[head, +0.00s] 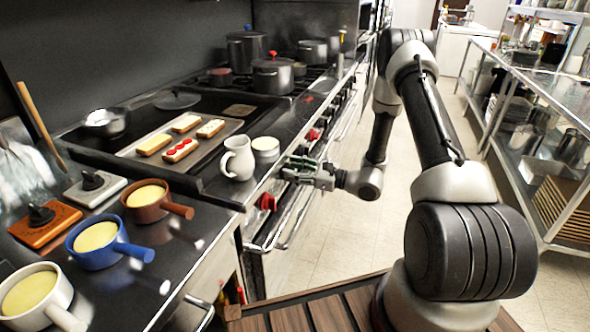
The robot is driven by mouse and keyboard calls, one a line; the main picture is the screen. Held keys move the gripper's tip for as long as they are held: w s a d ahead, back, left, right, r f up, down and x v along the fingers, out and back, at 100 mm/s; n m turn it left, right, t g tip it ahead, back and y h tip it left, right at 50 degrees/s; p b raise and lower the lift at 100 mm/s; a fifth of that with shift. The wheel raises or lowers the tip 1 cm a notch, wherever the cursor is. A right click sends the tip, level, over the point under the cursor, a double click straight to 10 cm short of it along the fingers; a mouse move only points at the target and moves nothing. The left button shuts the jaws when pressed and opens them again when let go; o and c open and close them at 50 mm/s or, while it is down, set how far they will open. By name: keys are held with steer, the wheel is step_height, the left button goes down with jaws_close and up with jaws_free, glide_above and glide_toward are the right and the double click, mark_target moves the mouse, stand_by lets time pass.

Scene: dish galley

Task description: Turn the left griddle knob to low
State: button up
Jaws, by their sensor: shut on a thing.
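The griddle (222,106) is set in the steel range on the left in the head view, with its control panel facing the aisle. One red knob (267,202) shows on the near part of that panel, and another red knob (312,135) shows farther along it. My gripper (290,170) reaches in from the right, level with the panel between these two red knobs. It is shut on a knob there, which its fingers hide. I cannot see which way the held knob points. The near red knob is apart from my fingers.
A white pitcher (237,158) and a white cup (265,149) stand on the ledge just above my gripper. A tray of food (180,152) is on the griddle. An oven rail (294,220) runs below the knobs. The aisle floor (345,222) is clear.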

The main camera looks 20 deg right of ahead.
steer(key=shift+s+a+f+n, duration=0.1)
steer(key=shift+s+n, duration=0.05)
steer(key=shift+n, duration=0.9)
steer(key=shift+s+a+f+n, duration=0.1)
steer(key=shift+s+n, duration=0.05)
steer(key=shift+n, duration=0.9)
steer(key=o, duration=1.1)
steer(key=shift+c, duration=0.2)
steer(key=v, duration=1.2)
